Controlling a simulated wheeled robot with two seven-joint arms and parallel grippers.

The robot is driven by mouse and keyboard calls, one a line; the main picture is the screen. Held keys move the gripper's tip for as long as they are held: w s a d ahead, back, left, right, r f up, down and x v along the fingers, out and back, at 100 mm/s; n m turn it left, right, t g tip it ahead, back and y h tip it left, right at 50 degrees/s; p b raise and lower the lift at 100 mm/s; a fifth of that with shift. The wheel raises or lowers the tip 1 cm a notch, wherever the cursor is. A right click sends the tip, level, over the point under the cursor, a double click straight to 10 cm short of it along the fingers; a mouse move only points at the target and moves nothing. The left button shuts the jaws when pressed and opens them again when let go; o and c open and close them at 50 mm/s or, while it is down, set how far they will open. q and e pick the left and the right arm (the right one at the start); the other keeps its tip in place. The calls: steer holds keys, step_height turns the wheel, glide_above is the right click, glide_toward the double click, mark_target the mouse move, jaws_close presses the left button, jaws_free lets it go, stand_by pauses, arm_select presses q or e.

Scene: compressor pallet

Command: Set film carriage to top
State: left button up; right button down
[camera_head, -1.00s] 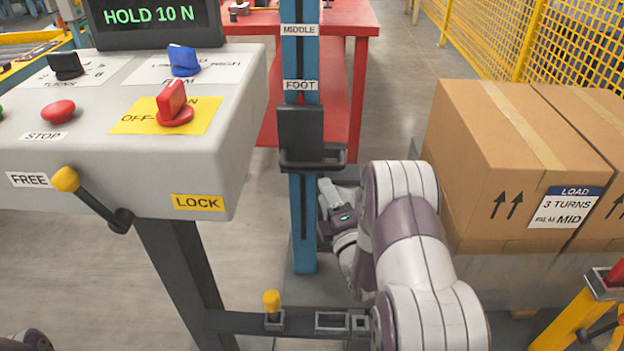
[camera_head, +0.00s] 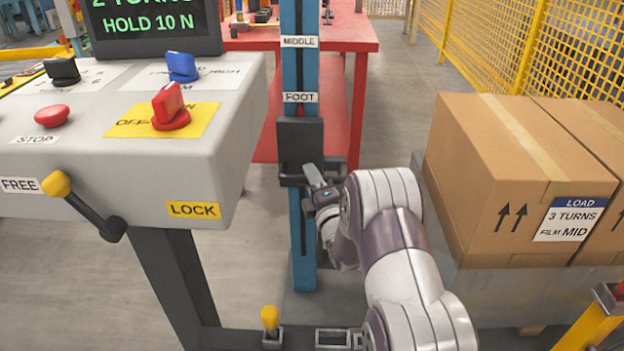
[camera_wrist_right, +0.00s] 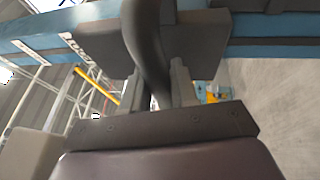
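The film carriage (camera_head: 301,140) is a dark block with a protruding bar handle (camera_head: 292,181). It sits on the blue mast (camera_head: 302,245), just below the FOOT label (camera_head: 300,97). My right gripper (camera_head: 318,180) is up at the right part of the handle. In the right wrist view the dark handle (camera_wrist_right: 150,45) runs between the two fingers of my right gripper (camera_wrist_right: 160,85). The fingers look apart with the handle between them; firm contact is not visible. The MIDDLE label (camera_head: 299,41) is higher on the mast; the mast's top is out of view. My left gripper is not in view.
A grey control console (camera_head: 120,150) stands left of the mast, with a yellow-knobbed lever (camera_head: 85,208) between FREE and LOCK labels, near FREE. Cartons (camera_head: 510,180) stand on the right. A red table (camera_head: 340,40) is behind. My right arm fills the space before the cartons.

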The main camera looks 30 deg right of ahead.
step_height(320, 180, up, 25)
steer(key=p, duration=1.2)
steer(key=c, duration=1)
jaws_free()
steer(key=shift+o, duration=0.2)
steer(key=v, duration=1.2)
steer(key=shift+s+p, duration=0.35)
steer(key=shift+p, duration=0.05)
